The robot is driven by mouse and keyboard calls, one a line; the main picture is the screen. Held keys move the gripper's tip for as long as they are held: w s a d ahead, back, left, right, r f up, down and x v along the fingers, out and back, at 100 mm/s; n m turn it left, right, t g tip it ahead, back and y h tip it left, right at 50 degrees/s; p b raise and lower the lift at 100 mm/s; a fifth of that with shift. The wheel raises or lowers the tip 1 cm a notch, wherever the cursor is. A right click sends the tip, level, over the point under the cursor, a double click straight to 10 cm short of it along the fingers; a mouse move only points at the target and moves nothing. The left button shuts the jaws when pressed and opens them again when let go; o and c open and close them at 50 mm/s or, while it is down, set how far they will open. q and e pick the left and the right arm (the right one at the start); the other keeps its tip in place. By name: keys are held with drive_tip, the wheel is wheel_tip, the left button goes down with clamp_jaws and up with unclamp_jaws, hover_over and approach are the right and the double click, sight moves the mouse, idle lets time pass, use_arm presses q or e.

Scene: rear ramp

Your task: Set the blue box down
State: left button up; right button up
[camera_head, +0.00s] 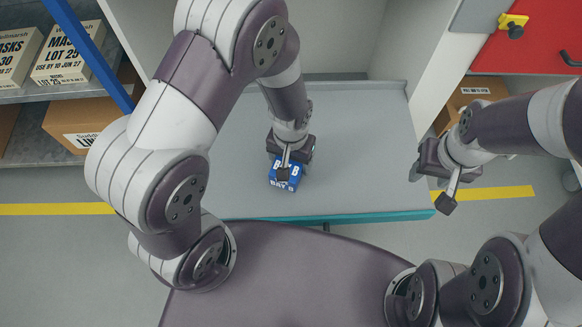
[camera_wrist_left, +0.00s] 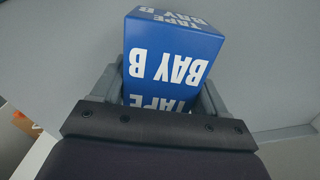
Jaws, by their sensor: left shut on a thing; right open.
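The blue box (camera_head: 286,178) is small, with white lettering, and is over the grey ramp surface (camera_head: 350,180) near its front edge. My left gripper (camera_head: 286,165) is shut on it from above. In the left wrist view the blue box (camera_wrist_left: 172,62) sits between the two fingers, and its lettering reads TAPE and BAY B. I cannot tell whether the box's underside touches the surface. My right gripper (camera_head: 440,185) is open and empty, to the right of the ramp.
Shelves with cardboard boxes (camera_head: 65,55) stand at the left, behind a blue post (camera_head: 90,55). A red panel (camera_head: 530,45) with a yellow latch is at the upper right. The grey surface is clear on both sides of the box and has a teal front edge (camera_head: 390,216).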

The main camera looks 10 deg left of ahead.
sight(291, 168)
use_arm(q)
wheel_tip(291, 168, down, 4)
drive_tip(key=shift+r+b, duration=0.1)
drive_tip(key=shift+b, duration=0.9)
drive_tip(key=shift+r, duration=0.1)
drive_tip(key=o, duration=1.2)
